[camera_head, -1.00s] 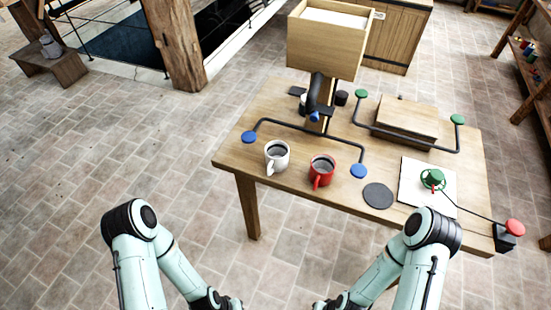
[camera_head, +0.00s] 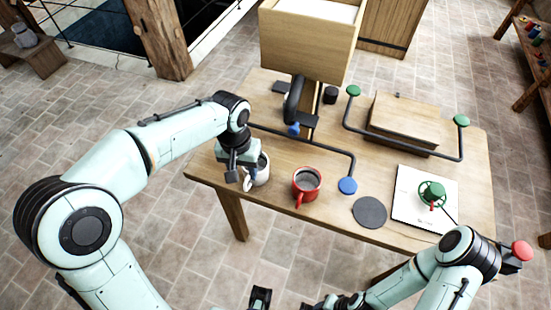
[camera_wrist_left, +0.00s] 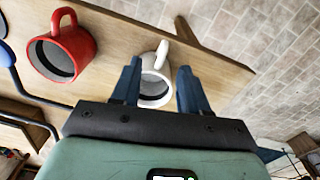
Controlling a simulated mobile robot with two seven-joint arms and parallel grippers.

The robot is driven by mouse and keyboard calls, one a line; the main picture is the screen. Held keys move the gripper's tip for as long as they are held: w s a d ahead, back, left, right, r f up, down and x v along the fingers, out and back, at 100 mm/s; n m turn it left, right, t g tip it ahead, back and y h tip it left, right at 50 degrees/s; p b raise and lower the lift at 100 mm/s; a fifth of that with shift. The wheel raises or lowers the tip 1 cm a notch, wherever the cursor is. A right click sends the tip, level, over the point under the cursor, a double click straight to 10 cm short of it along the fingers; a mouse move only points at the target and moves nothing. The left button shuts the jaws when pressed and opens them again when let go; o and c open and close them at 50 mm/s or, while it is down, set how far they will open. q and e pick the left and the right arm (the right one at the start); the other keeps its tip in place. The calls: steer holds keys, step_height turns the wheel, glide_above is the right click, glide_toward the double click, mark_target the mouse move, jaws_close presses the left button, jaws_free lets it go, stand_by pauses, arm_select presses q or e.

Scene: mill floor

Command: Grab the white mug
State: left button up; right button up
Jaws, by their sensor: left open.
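The white mug (camera_head: 262,172) stands upright near the left front edge of the wooden table, its handle toward the front left. My left gripper (camera_head: 242,175) is at the mug and partly hides it in the head view. In the left wrist view, the open fingers of my left gripper (camera_wrist_left: 156,88) show on either side of the white mug (camera_wrist_left: 155,68), which has dark contents. I cannot tell whether the fingers touch it. My right arm is at the lower right in the head view; at the bottom edge its gripper cannot be made out clearly.
A red mug (camera_head: 306,183) stands just right of the white one, also in the wrist view (camera_wrist_left: 62,52). A dark round disc (camera_head: 369,212), a white board (camera_head: 425,198) with a green piece, dark rails and a wooden box (camera_head: 402,122) occupy the table (camera_head: 330,220).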

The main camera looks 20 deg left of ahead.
mark_target(245, 184)
arm_select(q)
steer(key=shift+w+a+r, duration=0.1)
steer(key=shift+w+r, duration=0.1)
steer(key=shift+r, duration=0.4)
steer(key=shift+w+a+r, duration=0.1)
steer(key=shift+w+r, duration=0.05)
steer(key=shift+r, duration=0.45)
steer(key=f, duration=0.4)
steer(key=f+b, duration=0.1)
steer(key=f, duration=0.2)
steer(key=shift+s, duration=0.3)
steer(key=shift+s+d+f+b, duration=0.1)
steer(key=shift+f+b, duration=0.1)
steer(key=shift+f, duration=1.25)
steer(key=shift+s+f+b, duration=0.1)
steer(key=shift+f+b, duration=0.1)
steer(key=shift+f, duration=1.25)
jaws_close()
arm_select(e)
steer(key=shift+s+d+f, duration=0.1)
steer(key=shift+f, duration=0.85)
